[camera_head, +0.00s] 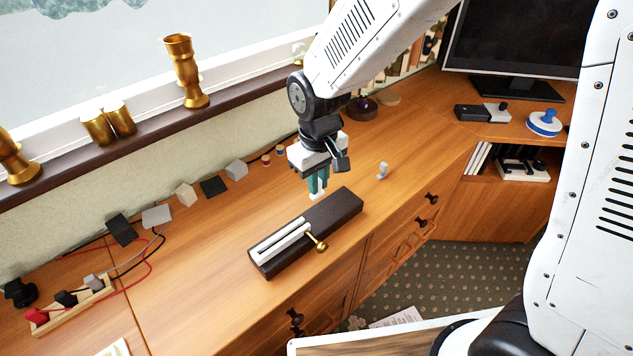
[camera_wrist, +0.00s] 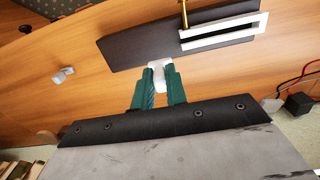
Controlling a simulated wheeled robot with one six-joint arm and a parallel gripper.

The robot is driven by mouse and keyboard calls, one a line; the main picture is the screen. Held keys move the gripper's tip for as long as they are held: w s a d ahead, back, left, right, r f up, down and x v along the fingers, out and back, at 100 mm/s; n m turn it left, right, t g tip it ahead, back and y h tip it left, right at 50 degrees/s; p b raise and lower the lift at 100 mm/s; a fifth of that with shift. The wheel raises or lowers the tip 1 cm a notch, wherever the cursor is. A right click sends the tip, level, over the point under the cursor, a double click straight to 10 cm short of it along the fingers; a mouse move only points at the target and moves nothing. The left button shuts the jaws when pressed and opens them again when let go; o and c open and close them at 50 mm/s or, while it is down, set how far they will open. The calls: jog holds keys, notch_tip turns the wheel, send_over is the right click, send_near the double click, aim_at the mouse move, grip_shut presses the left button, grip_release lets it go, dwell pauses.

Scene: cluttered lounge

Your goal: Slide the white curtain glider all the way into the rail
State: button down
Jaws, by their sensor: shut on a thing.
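My gripper (camera_head: 318,186) has teal fingers pointing down and is shut on a small white glider (camera_head: 317,196). The wrist view also shows the glider (camera_wrist: 161,78) between the fingertips (camera_wrist: 159,70). The white slotted rail (camera_head: 281,242) lies on the left part of a dark block (camera_head: 335,210); it also shows in the wrist view (camera_wrist: 220,35). In the head view, the glider appears near the far edge of the block, to the right of the rail and apart from it. A brass pin with a round knob (camera_head: 321,246) is at the rail's right end.
Another small white piece (camera_head: 382,170) stands on the wooden desk (camera_head: 220,280) to the right. Several small blocks (camera_head: 186,193) line the wall side. Cables and a power strip (camera_head: 75,304) lie at the left. The desk around the dark block is mostly clear.

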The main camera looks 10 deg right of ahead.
aim_at(299, 219)
jog(key=shift+s+a+f, duration=0.1)
jog(key=shift+s+a, duration=0.1)
jog(key=shift+s, duration=0.2)
jog(key=shift+s+d, duration=0.1)
jog(key=shift+f, duration=3.4)
jog(key=shift+s+a, duration=0.15)
jog(key=shift+a, duration=0.1)
jog(key=shift+s+a, duration=0.65)
jog(key=shift+a, duration=0.3)
jog(key=shift+s+a, duration=0.6)
jog(key=shift+a, duration=0.3)
jog(key=shift+s+a, duration=0.15)
